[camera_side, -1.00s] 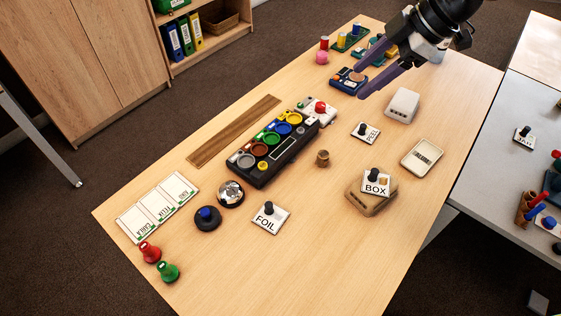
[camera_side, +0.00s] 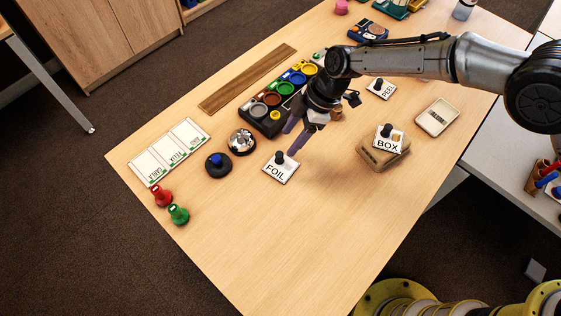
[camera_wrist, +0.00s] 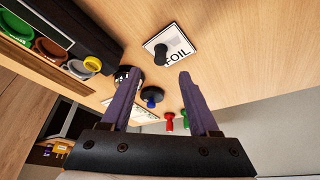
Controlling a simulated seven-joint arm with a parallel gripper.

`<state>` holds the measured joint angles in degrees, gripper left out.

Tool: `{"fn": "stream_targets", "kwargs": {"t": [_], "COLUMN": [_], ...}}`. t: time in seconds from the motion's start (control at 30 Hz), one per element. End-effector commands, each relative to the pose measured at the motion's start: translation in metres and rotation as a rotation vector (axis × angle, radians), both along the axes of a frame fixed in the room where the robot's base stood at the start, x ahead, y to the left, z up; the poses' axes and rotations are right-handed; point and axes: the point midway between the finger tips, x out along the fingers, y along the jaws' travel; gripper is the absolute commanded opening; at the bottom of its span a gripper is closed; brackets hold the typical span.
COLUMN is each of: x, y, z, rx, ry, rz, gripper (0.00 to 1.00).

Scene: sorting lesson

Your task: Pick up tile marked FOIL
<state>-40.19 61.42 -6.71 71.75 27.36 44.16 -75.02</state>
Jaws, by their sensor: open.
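The tile marked FOIL (camera_side: 275,172) lies flat on the wooden table, a white square with a dark knob standing on it. It also shows in the wrist view (camera_wrist: 178,46), above the space between my fingertips. My gripper (camera_side: 293,141) is open and empty, pointing down just above and slightly right of the FOIL tile in the side view. Its two purple fingers also show in the wrist view (camera_wrist: 158,76), apart with nothing between them. The fingertips look close to the knob, but I cannot tell whether they touch it.
A black tray (camera_side: 246,113) with coloured cups stands behind the gripper. A silver bell (camera_side: 242,141) and a black-based blue button (camera_side: 218,165) stand left of the tile. The BOX tile (camera_side: 388,143) rests on a wooden block to the right; the PEEL tile (camera_side: 383,94) lies behind. The front table is clear.

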Motion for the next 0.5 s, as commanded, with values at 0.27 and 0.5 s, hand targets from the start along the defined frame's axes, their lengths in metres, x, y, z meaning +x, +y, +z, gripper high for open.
{"fn": "stream_targets", "kwargs": {"t": [0.27,0.5], "x": [-0.001,-0.003], "y": [0.007,0.019], "z": [-0.020,-0.051], "rx": [0.000,0.000], "ry": [0.000,0.000], "rz": [-0.001,0.001], "gripper": [0.61,0.61]}}
